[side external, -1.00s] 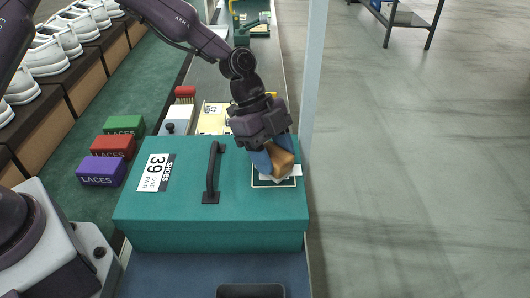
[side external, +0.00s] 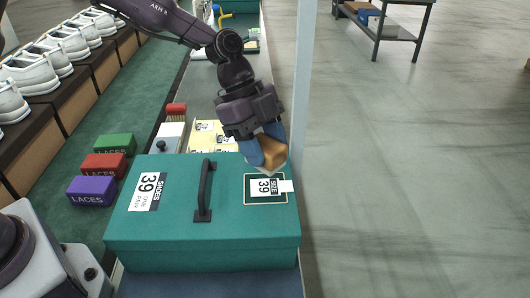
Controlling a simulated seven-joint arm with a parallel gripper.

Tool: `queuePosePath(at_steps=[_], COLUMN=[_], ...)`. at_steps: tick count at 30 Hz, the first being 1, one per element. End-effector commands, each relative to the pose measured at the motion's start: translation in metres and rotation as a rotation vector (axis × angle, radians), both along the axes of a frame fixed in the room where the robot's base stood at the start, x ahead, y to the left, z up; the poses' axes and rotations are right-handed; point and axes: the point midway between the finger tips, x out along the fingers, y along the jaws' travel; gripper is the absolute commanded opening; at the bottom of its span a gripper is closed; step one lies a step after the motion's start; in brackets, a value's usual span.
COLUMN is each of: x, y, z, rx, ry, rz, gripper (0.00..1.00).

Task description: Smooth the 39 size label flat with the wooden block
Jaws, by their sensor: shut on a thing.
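My gripper (side external: 266,150) is shut on the wooden block (side external: 273,152), a tan piece held tilted between blue fingers. The block is at the far edge of the outlined rectangle on the right of the teal box's lid (side external: 228,222). A pale strip shows under the block; I cannot tell whether it touches the lid. The size label (side external: 264,188), white with a black band and "39", lies inside the outline. A white tab (side external: 286,186) sticks out at its right, past the outline. I cannot tell whether the label is fully flat.
A dark handle (side external: 204,190) stands up mid-lid, left of the label. A larger "SHOES 39" label (side external: 149,191) is at the lid's left. Lace boxes (side external: 104,166) lie left of the box. Yellow label cards (side external: 207,136) lie behind it. A pale post (side external: 303,80) rises at right.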

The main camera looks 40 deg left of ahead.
Motion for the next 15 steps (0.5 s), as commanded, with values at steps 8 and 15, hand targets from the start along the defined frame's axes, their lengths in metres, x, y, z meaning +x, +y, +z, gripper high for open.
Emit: queuePosePath(at_steps=[8,15], x=[0.0,0.001], y=[0.0,0.0], z=[0.001,0.014], rx=[0.0,0.0], ry=[-0.001,-0.003], rz=[0.0,0.001], gripper=[0.3,0.3])
